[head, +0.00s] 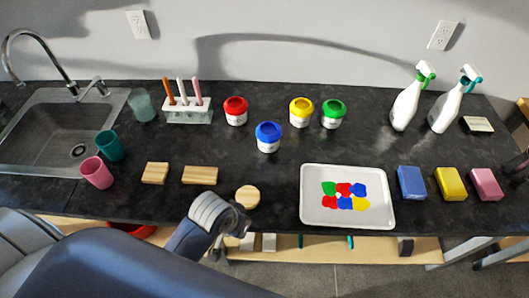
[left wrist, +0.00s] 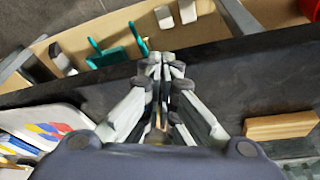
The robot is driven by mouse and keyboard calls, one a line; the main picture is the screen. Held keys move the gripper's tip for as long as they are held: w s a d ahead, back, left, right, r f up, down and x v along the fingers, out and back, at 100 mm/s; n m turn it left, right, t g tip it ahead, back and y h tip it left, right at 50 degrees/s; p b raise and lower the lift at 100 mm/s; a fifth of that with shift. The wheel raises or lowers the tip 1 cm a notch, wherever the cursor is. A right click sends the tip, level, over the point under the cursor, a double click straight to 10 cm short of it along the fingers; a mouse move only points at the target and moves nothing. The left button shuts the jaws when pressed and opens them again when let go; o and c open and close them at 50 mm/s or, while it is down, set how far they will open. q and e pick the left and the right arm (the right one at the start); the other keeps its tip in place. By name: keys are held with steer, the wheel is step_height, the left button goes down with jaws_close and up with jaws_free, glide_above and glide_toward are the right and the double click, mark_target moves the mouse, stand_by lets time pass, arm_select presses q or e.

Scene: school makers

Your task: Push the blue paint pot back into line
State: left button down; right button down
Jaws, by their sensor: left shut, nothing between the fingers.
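The blue paint pot (head: 268,145) stands upright on the dark counter, nearer to me than the row of other pots. In that row are the red pot (head: 236,117), the yellow pot (head: 300,118) and the green pot (head: 333,120). A gap between red and yellow lies behind the blue pot. My left gripper (head: 240,220) is at the counter's front edge, beside the round wooden block, well short of the blue pot. In the left wrist view its fingers (left wrist: 163,62) are together and empty; no pot shows there. My right gripper is not seen.
A round wooden block (head: 247,196) and a white paint tray (head: 347,215) lie near the front edge. Wooden blocks (head: 200,175), cups (head: 97,173) and a brush holder (head: 188,117) are to the left. Spray bottles (head: 405,107) stand right. Counter around the blue pot is clear.

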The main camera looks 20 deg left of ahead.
arm_select(q)
steer(key=w+d+r, duration=0.1)
steer(key=w, duration=0.2)
steer(key=w+d+r+n, duration=0.1)
steer(key=w, duration=0.3)
steer(key=w+d+r+n, duration=0.1)
steer(key=w, duration=0.2)
steer(key=shift+w+r, duration=0.3)
steer(key=shift+r, duration=0.1)
steer(key=w+a+r+n+y, duration=0.2)
steer(key=w+r+n, duration=0.1)
steer(key=w+r, duration=0.4)
steer(key=p, duration=0.2)
glide_toward(268, 158)
steer(key=f, duration=0.1)
steer(key=s+f, duration=0.1)
steer(key=f, duration=0.1)
steer(key=s+d+f, duration=0.1)
steer(key=f, duration=0.1)
steer(key=shift+s, duration=0.2)
steer(key=w, duration=0.1)
steer(key=w+a, duration=0.1)
steer(key=shift+w+f, duration=0.3)
steer(key=shift+w+a+f, duration=0.1)
steer(key=shift+w+a, duration=0.1)
steer(key=shift+w, duration=0.5)
